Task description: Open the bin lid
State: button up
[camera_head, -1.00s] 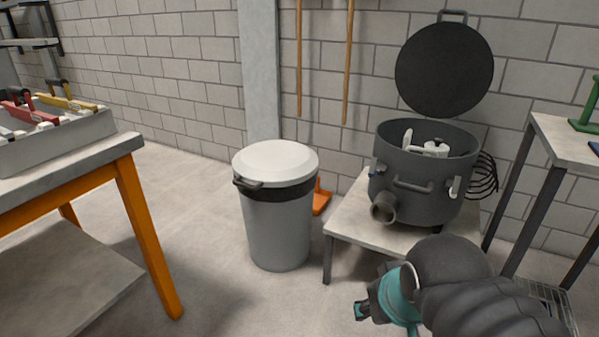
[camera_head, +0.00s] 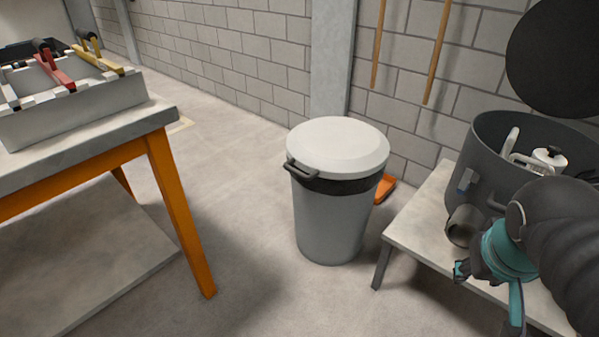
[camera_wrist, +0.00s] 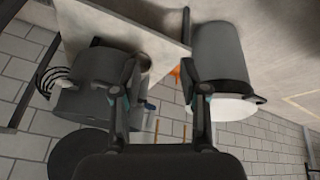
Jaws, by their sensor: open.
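The grey bin (camera_head: 333,222) stands on the floor near the middle of the head view. Its pale round lid (camera_head: 338,148) lies shut on top, with a dark handle (camera_head: 301,169) at the front left of the rim. In the wrist view the bin (camera_wrist: 217,58) appears upside down, with the white lid (camera_wrist: 232,107) below it. My gripper (camera_head: 488,285) is at the lower right of the head view, to the right of the bin and apart from it. In the wrist view its two fingers (camera_wrist: 160,75) are spread, with nothing between them held.
A low table (camera_head: 422,235) right of the bin carries a dark open drum (camera_head: 470,190). An orange-legged workbench (camera_head: 165,205) with a tray (camera_head: 75,112) of tools stands at left. An orange object (camera_head: 385,187) lies behind the bin. Floor between workbench and bin is clear.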

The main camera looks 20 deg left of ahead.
jog(key=w+a+f+n+h+b, duration=0.1)
jog(key=w+a+n, duration=0.1)
jog(key=w, duration=0.3)
jog(key=w+a+f+n+h+b, duration=0.1)
jog(key=w+a+h, duration=0.15)
jog(key=w, duration=0.35)
jog(key=n+t+h+b, duration=0.2)
jog(key=n+t+b, duration=0.5)
jog(key=n+t, duration=0.25)
send_near(295, 173)
jog(key=shift+m+y, duration=0.25)
jog(key=x, duration=1.1)
jog(key=shift+s, duration=0.1)
grip_shut()
